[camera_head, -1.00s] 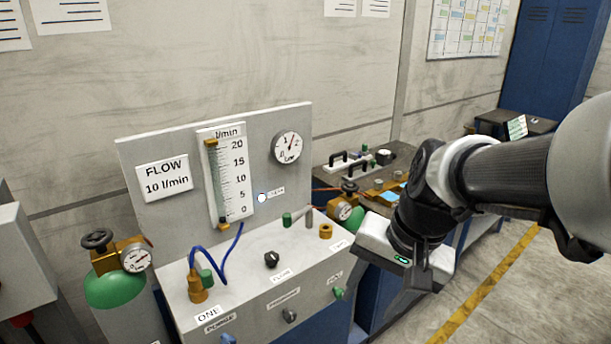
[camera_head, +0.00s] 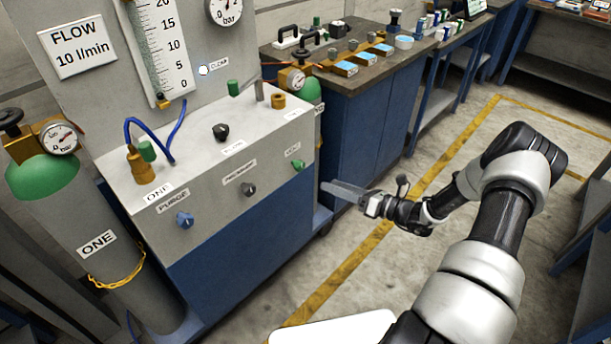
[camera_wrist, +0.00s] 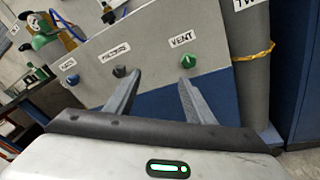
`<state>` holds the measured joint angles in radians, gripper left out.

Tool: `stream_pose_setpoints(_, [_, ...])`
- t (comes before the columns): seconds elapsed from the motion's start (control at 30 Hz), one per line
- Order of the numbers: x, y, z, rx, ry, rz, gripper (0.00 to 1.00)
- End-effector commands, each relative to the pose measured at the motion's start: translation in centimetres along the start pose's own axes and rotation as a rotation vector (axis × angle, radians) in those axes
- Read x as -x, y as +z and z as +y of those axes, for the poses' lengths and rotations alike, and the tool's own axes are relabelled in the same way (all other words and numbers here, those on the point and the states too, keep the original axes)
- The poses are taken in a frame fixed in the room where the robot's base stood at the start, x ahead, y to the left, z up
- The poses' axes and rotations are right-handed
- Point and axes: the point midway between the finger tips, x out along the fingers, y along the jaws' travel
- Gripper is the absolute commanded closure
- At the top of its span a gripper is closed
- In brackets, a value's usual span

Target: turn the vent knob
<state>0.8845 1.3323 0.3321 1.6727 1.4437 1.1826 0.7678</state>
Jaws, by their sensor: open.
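The vent knob (camera_head: 298,164) is the small green knob at the right end of the panel's front face. It also shows in the wrist view (camera_wrist: 186,59) under the VENT label. My gripper (camera_head: 325,188) is to the right of the panel in the head view, a little lower than the knob and apart from it. In the wrist view my gripper (camera_wrist: 160,82) has its two fingers spread with nothing between them. The knob is beyond the right fingertip there. Contact is not visible.
A grey knob (camera_head: 248,189) and a blue knob (camera_head: 184,220) sit left of the vent knob. A green-topped cylinder (camera_head: 85,235) stands at left. Another cylinder is behind the panel's right side. The floor (camera_head: 400,265) right of the cabinet is clear.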

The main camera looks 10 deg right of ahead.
Motion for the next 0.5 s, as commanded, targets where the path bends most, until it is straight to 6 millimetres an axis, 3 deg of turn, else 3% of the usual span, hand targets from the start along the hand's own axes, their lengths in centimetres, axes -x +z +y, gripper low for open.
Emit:
stream_pose_setpoints(0.03, [0.5,-1.5,-2.0,-0.069,-0.033,-0.061,0.51])
stream_pose_setpoints(0.1, [1.0,-2.3,-3.7,-0.136,-0.067,-0.124,0.51])
stream_pose_setpoints(0.2, [1.5,-2.9,-5.1,-0.193,-0.096,-0.177,0.51])
stream_pose_setpoints(0.37, [0.7,-3.0,-5.6,-0.211,-0.103,-0.194,0.51])
stream_pose_setpoints(0.5, [-1.5,-2.7,-5.8,-0.208,-0.101,-0.190,0.51])
